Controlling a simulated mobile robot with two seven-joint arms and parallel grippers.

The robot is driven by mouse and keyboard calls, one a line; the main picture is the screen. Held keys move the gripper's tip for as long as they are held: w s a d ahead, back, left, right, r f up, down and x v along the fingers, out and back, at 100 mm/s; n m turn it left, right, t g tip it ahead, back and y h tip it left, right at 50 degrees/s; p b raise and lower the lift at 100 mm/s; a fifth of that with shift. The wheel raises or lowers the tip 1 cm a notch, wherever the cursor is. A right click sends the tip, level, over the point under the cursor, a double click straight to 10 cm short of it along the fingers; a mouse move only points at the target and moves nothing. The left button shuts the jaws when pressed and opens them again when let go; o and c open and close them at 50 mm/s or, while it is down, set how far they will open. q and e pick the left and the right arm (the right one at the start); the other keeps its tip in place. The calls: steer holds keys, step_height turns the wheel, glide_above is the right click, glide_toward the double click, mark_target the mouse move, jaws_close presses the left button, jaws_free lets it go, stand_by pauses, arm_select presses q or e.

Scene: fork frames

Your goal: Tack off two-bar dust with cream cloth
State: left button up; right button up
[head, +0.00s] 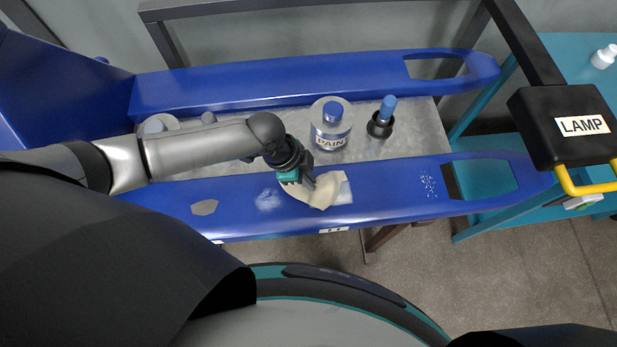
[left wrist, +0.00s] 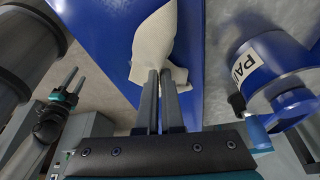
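My left gripper (head: 308,182) is shut on the cream cloth (head: 322,192), which is bunched on top of the near blue beam (head: 385,203). In the left wrist view the fingers (left wrist: 159,75) pinch the cloth (left wrist: 155,40) against the blue surface. A white tag with two bars (head: 334,230) is on the beam's front edge below the cloth. A whitish dusty smudge (head: 269,199) lies left of the cloth. A pale patch (head: 345,189) shows at its right edge, partly covered. My right gripper (left wrist: 68,82) appears in the left wrist view, its prongs apart and empty.
White specks (head: 428,183) and a grey patch (head: 204,207) mark the same beam. Behind it stand a paint container (head: 330,135) and a blue-handled item in a dark holder (head: 381,122). A far blue beam (head: 280,82) and a LAMP box (head: 565,125) flank the area.

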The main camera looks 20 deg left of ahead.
arm_select(q)
steer(key=o, duration=1.5)
steer(key=shift+f+b, duration=0.95)
steer(key=shift+f, duration=0.35)
steer(key=shift+r, duration=0.1)
steer(key=shift+c, duration=0.6)
steer(key=c, duration=1.4)
jaws_close()
steer(key=shift+r, duration=0.1)
